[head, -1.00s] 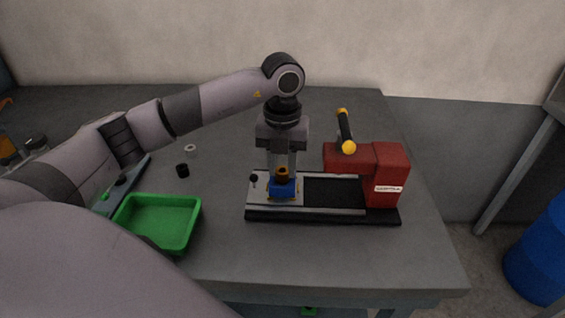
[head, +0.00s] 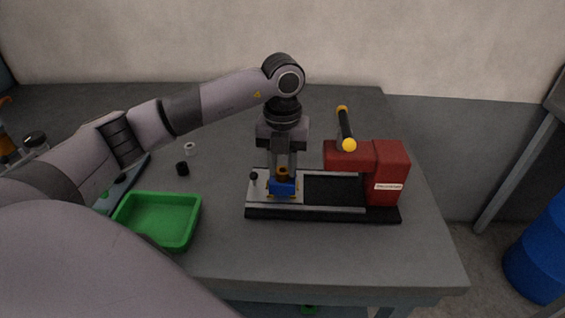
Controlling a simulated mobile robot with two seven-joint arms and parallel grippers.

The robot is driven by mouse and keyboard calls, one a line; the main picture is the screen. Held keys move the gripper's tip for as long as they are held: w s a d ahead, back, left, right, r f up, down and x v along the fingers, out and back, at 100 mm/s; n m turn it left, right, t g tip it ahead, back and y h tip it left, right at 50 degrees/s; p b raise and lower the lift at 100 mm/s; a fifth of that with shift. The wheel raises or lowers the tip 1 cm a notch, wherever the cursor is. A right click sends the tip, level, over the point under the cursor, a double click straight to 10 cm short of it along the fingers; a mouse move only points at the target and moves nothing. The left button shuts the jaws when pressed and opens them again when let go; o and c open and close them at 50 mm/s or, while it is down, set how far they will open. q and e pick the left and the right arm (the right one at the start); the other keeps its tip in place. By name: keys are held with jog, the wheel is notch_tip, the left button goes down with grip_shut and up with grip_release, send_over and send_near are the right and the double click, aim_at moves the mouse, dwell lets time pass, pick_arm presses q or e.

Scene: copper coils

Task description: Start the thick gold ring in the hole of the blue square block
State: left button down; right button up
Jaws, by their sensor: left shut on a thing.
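The blue square block (head: 282,189) sits on the left part of a black and grey fixture base. The thick gold ring (head: 283,173) is upright at the top of the block, over its hole. Whether its lower edge is inside the hole or only above it is too small to tell. My left gripper (head: 283,171) points straight down from above, shut on the gold ring. Its fingers stand on either side of the ring. My right gripper is not in view.
A red press body (head: 388,175) with a black and yellow handle (head: 345,130) stands right of the block. A small black-knobbed pin (head: 254,177) is just left of it. A green tray (head: 160,218), a black ring (head: 182,169) and a grey ring (head: 190,149) lie further left.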

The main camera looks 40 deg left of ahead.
pick_arm(q)
jog(key=shift+f, duration=0.15)
jog(key=shift+c, duration=1.3)
grip_release()
jog(key=shift+r+p, duration=2.65)
jog(key=shift+r, duration=0.95)
jog(key=shift+f, duration=0.1)
